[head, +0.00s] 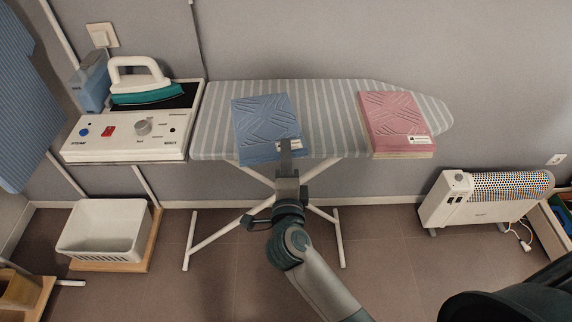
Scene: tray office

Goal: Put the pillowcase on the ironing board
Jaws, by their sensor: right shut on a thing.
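A blue folded cloth (262,117) with a white label and a pink folded cloth (392,113) with a white label are at the grey-and-white striped ironing board (325,105). I cannot tell by the print which is the pillowcase. My right gripper (286,147) is shut on the front edge of the blue cloth, near its label. The blue cloth lies on or just over the board's left half, its front edge at the board's front edge. The pink cloth lies on the right half. My left gripper is not in view.
An iron (142,82) rests on a steam station (137,125) left of the board. Striped board surface is free between the two cloths.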

